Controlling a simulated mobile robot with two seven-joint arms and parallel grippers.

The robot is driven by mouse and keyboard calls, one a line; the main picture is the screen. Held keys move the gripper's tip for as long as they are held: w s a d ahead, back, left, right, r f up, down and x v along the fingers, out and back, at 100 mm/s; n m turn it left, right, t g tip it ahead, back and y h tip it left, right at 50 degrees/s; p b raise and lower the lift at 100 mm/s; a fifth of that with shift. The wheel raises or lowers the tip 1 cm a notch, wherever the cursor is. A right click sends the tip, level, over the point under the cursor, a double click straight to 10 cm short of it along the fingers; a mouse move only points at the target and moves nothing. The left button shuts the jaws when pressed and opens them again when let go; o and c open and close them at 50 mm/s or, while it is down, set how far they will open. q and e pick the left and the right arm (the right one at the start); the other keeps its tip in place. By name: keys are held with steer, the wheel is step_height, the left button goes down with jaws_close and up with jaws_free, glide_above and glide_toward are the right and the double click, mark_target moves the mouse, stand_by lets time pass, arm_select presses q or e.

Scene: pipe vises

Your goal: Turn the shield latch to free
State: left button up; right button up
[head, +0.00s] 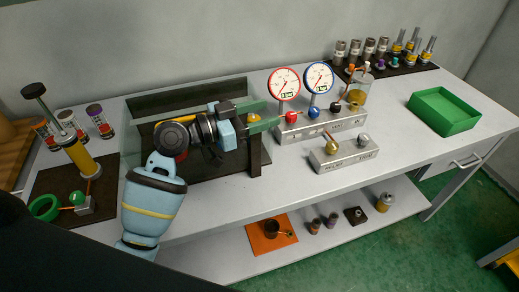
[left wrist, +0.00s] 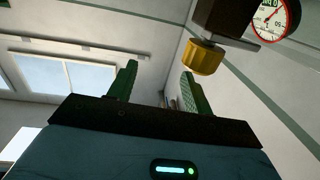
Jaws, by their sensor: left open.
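The clear shield (head: 185,97) stands in a dark frame at the left middle of the bench. A brass knob on a dark block, which looks like the shield latch (head: 253,117), sits at the frame's right end. It also shows in the left wrist view (left wrist: 204,59), close to the right fingertip. My left gripper (head: 262,121) has green fingers, is open, and reaches right across the frame with its fingertips around or beside the knob; I cannot tell if they touch. In the left wrist view my left gripper (left wrist: 160,82) has nothing between its fingers. My right gripper is out of view.
A block with a red-rimmed gauge (head: 284,83) and a blue-rimmed gauge (head: 318,77) stands right of the frame. A smaller block with two ball knobs (head: 345,153) is in front. A green tray (head: 443,110) lies right. A yellow pump (head: 84,158) stands left.

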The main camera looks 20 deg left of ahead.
arm_select(q)
steer(key=s+d+r, duration=0.1)
steer(key=s+d, duration=0.2)
steer(key=s, duration=0.9)
steer(key=shift+s+r, duration=0.15)
steer(key=shift+s, duration=0.1)
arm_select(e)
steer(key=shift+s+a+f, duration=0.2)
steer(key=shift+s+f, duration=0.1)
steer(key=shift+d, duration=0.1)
